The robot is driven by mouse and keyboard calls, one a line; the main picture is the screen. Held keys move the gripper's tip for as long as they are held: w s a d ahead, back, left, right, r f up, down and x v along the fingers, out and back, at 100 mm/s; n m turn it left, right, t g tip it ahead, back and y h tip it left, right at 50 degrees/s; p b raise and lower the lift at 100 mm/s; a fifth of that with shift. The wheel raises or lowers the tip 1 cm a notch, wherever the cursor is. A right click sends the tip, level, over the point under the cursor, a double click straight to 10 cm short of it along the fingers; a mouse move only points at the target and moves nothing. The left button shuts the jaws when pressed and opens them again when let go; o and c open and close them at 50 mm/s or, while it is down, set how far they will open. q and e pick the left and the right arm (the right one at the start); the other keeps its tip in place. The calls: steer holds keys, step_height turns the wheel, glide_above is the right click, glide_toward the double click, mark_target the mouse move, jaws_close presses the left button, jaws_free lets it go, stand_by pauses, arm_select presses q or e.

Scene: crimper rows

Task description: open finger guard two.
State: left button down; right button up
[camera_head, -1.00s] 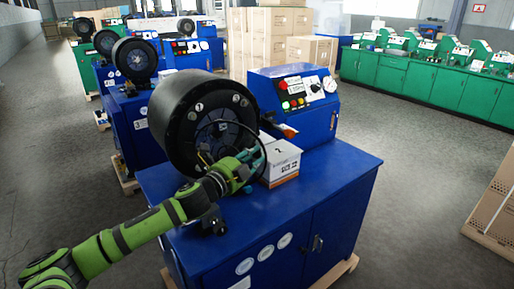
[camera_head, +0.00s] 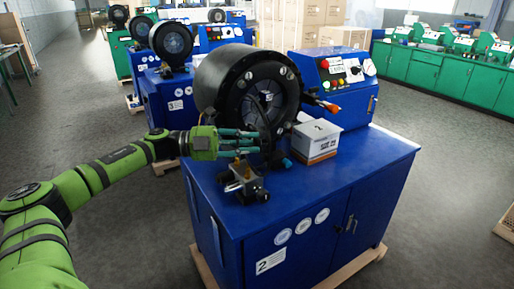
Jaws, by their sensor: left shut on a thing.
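The blue crimper cabinet (camera_head: 270,235) with a label reading 2 stands in the middle, and its large black crimping head (camera_head: 228,82) faces front right. The finger guard (camera_head: 298,123) looks like a thin dark ring in front of the head's opening; its exact edges are hard to make out against the dark head. My left gripper (camera_head: 253,144) reaches in from the left, low at the head's front, with its teal fingers shut at the guard's lower left edge. The fingers and the dark parts beside them hide the grasp point. My right gripper is out of view.
A white box (camera_head: 316,139) marked 2 stands on the cabinet top, right of the gripper. A small metal and black fitting (camera_head: 246,184) sits just below the fingers. An orange-tipped tool (camera_head: 328,107) lies behind the box. The cabinet's front right top is clear.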

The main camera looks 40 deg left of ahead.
arm_select(q)
steer(key=shift+s+a+m+g+h, duration=0.35)
steer(key=shift+m+g+h, duration=0.05)
steer(key=shift+g, duration=0.1)
steer(key=shift+s+a+g+b, duration=0.2)
steer(key=shift+s+g+b, duration=0.05)
steer(key=shift+g+b, duration=0.05)
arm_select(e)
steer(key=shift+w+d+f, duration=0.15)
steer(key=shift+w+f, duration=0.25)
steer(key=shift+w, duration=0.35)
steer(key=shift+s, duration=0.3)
arm_select(q)
steer(key=c, duration=1.1)
jaws_free()
steer(key=shift+d, duration=0.1)
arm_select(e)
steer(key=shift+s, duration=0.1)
arm_select(q)
steer(key=shift+o, duration=0.2)
steer(key=v, duration=1.2)
steer(key=shift+f, duration=0.15)
